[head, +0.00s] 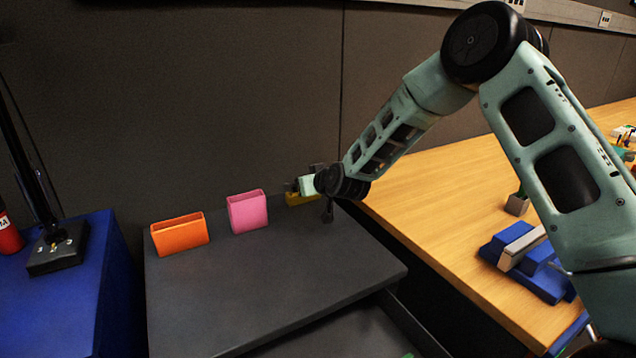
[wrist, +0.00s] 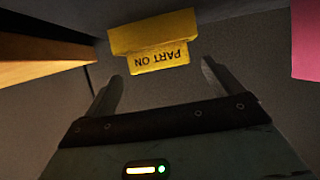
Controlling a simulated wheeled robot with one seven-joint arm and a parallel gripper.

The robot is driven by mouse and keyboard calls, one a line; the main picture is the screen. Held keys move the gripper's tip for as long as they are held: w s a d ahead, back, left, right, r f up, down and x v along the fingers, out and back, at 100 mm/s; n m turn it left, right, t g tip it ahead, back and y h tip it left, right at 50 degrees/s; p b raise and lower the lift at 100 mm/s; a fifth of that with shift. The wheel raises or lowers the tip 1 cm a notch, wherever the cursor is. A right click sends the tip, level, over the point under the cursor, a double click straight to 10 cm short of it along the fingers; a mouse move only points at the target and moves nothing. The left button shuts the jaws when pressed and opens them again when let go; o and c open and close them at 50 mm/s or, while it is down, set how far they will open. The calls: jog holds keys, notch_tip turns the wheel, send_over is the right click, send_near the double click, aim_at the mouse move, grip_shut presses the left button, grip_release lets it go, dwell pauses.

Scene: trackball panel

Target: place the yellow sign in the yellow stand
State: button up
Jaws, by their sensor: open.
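The yellow sign (wrist: 160,58) shows in the wrist view with the upside-down words "PART ON". It projects from the yellow stand (wrist: 150,32), with its far end hidden by the stand, so it appears to sit in the stand's slot. The stand also shows in the head view (head: 301,199), at the back right of the dark grey top, partly hidden by my gripper. My gripper (wrist: 161,76) is open, with one finger to each side of the sign and a gap visible on both sides. I cannot make out the sign in the head view.
A pink stand (head: 248,213) and an orange stand (head: 180,235) are left of the yellow one on the grey top (head: 270,290). A wooden table (head: 450,220) is at the right, with a blue object (head: 535,268). The front of the grey top is clear.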

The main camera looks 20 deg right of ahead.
jog(key=v, duration=1)
jog(key=s+a+n+g, duration=0.1)
jog(key=s+a+g, duration=0.1)
jog(key=s+a, duration=0.35)
jog(key=s+a+r+n+g+y, duration=0.1)
jog(key=s+a+n+g, duration=0.15)
jog(key=s, duration=0.65)
jog(key=s+a+g, duration=0.3)
jog(key=s+a, duration=0.1)
jog(key=s, duration=0.3)
jog(key=s+d+n+g+h, duration=0.1)
jog(key=s+d+g, duration=0.1)
jog(key=s, duration=0.8)
jog(key=s+d+r+n+g+h, duration=0.1)
jog(key=s+g, duration=0.2)
jog(key=s, duration=0.7)
jog(key=shift+d+h, duration=0.4)
jog(key=shift+s, duration=0.15)
